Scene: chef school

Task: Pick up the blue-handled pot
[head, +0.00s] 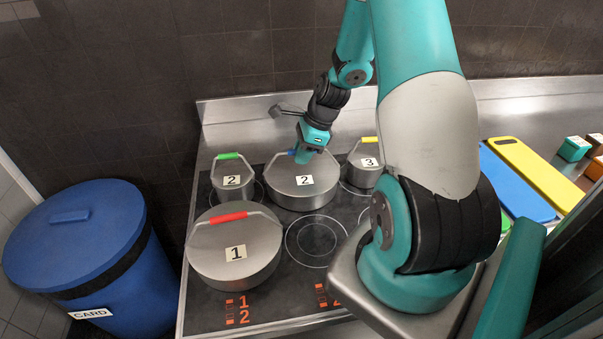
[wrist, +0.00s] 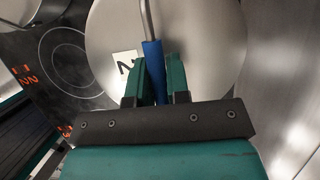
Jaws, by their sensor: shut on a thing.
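The blue-handled pot (head: 290,185) is a large steel pot with a lid and a label 2, on the back middle of the hob in the head view. Its blue handle (wrist: 153,68) runs between the two green fingers in the wrist view. My gripper (head: 305,154) is shut on that handle from above. The pot's lid (wrist: 205,40) fills the middle of the wrist view. In the head view the gripper covers most of the handle. The pot appears upright and still on the hob.
A green-handled pot (head: 233,184) stands left of it, a yellow-handled pot (head: 364,172) right, and a red-handled pot (head: 235,260) in front. A bare burner ring (head: 315,242) is at front right. A steel wall ledge (head: 230,111) runs behind. A blue bin (head: 75,235) stands left.

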